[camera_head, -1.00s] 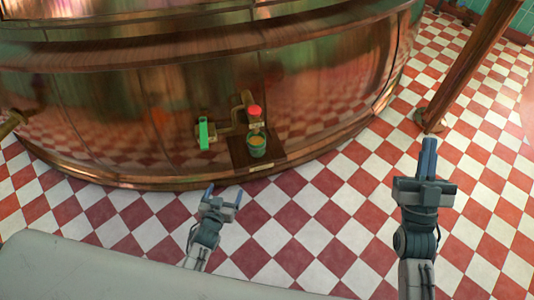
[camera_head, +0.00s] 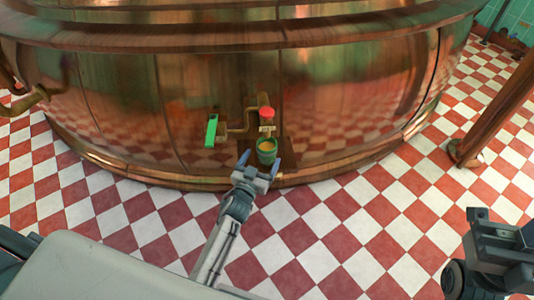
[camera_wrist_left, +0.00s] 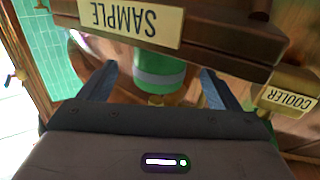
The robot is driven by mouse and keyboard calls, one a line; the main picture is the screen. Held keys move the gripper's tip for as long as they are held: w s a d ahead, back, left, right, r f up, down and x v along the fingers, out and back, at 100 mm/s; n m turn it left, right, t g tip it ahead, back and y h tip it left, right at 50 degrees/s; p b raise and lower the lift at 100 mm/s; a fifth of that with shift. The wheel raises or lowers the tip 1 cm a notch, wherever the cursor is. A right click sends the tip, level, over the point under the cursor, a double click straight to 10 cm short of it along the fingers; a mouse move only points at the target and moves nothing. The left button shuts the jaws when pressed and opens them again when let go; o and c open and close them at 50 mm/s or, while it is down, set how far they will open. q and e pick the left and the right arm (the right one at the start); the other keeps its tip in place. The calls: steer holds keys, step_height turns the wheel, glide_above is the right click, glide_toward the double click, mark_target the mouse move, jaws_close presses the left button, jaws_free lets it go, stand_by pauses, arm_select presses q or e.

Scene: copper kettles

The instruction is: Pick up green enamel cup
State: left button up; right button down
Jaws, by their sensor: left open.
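The green enamel cup (camera_head: 267,153), with yellowish-brown contents, stands under a red-topped tap (camera_head: 267,115) at the front of the copper kettle. My left gripper (camera_head: 260,163) is open, its two blue fingers pointing at the cup from the front. In the left wrist view the cup (camera_wrist_left: 160,68), green with a pale band, shows between the spread fingers of the left gripper (camera_wrist_left: 157,88); contact cannot be made out. My right gripper (camera_head: 497,240) is at the lower right, far from the cup; its fingers are not clear.
The copper kettle (camera_head: 340,90) curves behind the cup. A "SAMPLE" sign (camera_wrist_left: 130,20) and "COOLER" sign (camera_wrist_left: 288,98) are close. The checkered floor in front is open.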

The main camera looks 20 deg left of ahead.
mark_target(263, 156)
arm_select(q)
steer(key=w, duration=0.3)
steer(key=shift+w+d+f+b, duration=0.2)
steer(key=shift+w+b, duration=0.1)
steer(key=shift+w, duration=0.1)
steer(key=c, duration=1.1)
steer(key=shift+r, duration=0.1)
